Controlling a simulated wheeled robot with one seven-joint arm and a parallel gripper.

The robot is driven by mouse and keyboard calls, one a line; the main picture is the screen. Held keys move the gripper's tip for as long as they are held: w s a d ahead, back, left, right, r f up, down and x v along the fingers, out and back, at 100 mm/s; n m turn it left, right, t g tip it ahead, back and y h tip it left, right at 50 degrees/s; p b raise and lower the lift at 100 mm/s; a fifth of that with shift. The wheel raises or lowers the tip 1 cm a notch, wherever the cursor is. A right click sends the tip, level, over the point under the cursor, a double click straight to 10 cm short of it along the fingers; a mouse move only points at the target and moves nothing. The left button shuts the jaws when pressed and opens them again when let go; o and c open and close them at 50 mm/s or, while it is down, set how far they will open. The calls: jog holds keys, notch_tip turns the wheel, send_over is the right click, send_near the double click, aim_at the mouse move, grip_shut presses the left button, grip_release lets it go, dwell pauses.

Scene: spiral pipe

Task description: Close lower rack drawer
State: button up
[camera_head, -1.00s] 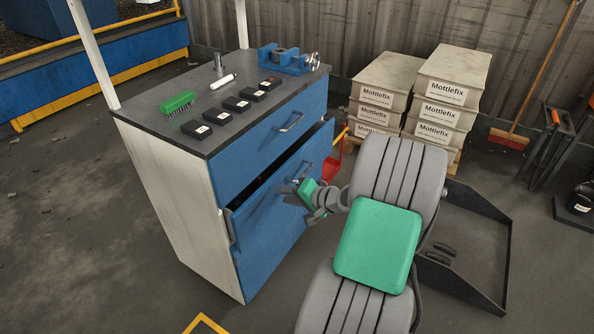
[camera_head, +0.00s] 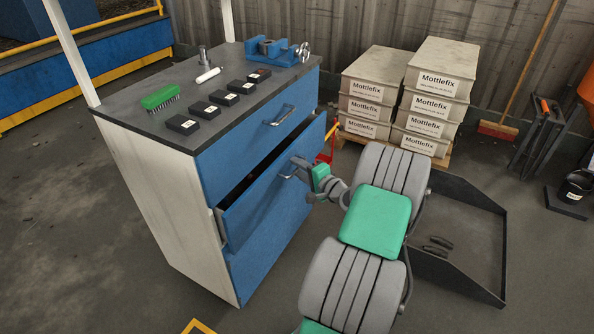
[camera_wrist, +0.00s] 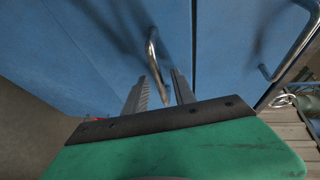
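The blue-fronted drawer (camera_head: 255,206) of the workbench cabinet is partly pulled out below a shut upper drawer (camera_head: 240,140). A dark gap shows above its front in the head view. My gripper (camera_head: 297,165) is at this drawer's handle, on its right part. In the wrist view, the two grey fingers of my gripper (camera_wrist: 159,76) stand apart on either side of the metal handle (camera_wrist: 153,50), with visible gaps. The finger pads' contact with the handle cannot be made out.
A green brush (camera_head: 160,97), several black boxes (camera_head: 203,110) and a blue vise (camera_head: 275,52) stand on the cabinet top. Labelled Mottlefix boxes (camera_head: 436,95) are stacked behind my arm. A dark tray (camera_head: 470,235) lies on the floor to the right.

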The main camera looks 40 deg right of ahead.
jog(key=shift+a, duration=0.1)
grip_shut()
dwell(1.2)
